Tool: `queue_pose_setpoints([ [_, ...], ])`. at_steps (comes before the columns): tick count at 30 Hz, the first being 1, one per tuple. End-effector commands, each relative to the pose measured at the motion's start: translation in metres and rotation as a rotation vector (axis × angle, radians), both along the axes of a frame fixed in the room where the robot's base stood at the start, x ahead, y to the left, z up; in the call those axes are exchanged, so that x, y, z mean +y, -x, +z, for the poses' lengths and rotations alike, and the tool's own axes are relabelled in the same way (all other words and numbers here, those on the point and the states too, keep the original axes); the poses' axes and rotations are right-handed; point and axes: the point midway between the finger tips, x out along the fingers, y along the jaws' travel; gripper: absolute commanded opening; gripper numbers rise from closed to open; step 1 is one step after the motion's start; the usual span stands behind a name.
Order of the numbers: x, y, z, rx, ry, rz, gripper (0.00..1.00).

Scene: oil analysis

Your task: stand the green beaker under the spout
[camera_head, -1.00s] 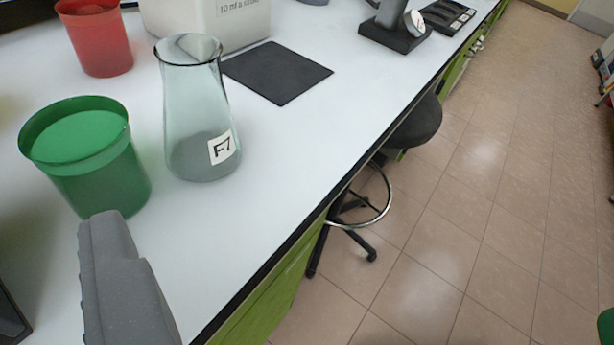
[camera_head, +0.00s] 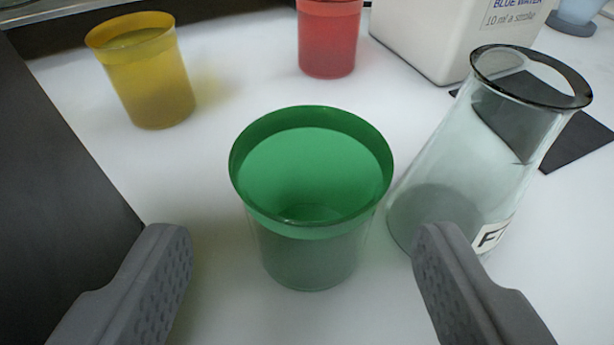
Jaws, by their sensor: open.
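The green beaker (camera_head: 312,245) stands upright on the white bench, in the middle of the view. It is see-through, with a wide open rim, and looks empty. My gripper (camera_head: 300,250) is open, with one grey finger low on the left and the other low on the right. The beaker is ahead of the gap between the fingers, and neither finger appears to grip it. The right fingertip overlaps the lower part of the flask in the picture; I cannot tell whether they touch. The spout cannot be made out by name in this view.
A glass flask (camera_head: 455,165) with a label stands close right of the beaker. A yellow beaker (camera_head: 150,85) and a red beaker (camera_head: 328,40) stand behind. A white container (camera_head: 425,35) labelled "BLUE WATER" and a dark mat (camera_head: 580,140) are back right. A dark panel (camera_head: 50,150) stands left.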

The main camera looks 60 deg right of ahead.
Motion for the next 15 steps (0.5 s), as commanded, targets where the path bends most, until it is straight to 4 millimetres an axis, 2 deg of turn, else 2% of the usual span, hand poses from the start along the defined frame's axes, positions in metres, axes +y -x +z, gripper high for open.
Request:
queue_pose_setpoints([
  [15, -0.039, -0.024, -0.021, 0.001, -0.001, 0.001, 0.63],
])
